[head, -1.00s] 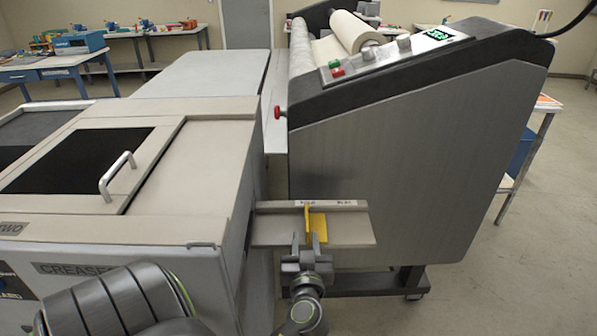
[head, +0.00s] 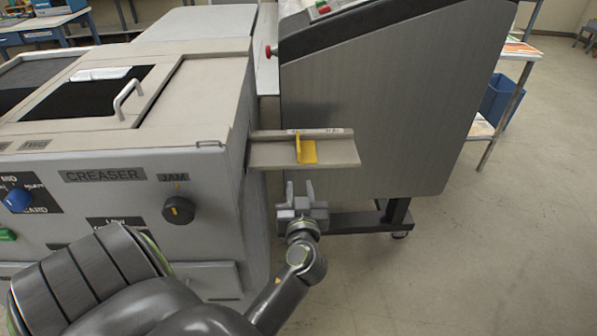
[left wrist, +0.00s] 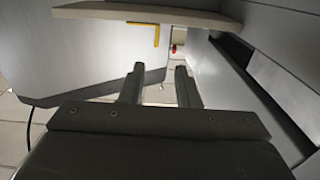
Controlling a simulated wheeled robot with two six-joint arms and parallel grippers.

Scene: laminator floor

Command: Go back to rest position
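My left gripper (head: 299,190) is open and empty in the head view, with a gap between its two fingers. It is just below and in front of a beige shelf (head: 275,153) that sticks out between the creaser and the laminator. A yellow bracket-shaped piece (head: 307,151) stands on that shelf, apart from the fingers. In the left wrist view the open fingers (left wrist: 158,75) are under the shelf (left wrist: 160,13), and part of the yellow piece (left wrist: 143,34) shows beyond its edge. My right gripper is not in view.
The creaser (head: 120,185) with its dark knob (head: 179,210) is close to the left of my arm. The grey laminator (head: 370,110) stands behind the shelf on a wheeled frame. A blue bin (head: 500,98) is at the right. The floor (head: 470,250) at the front right is clear.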

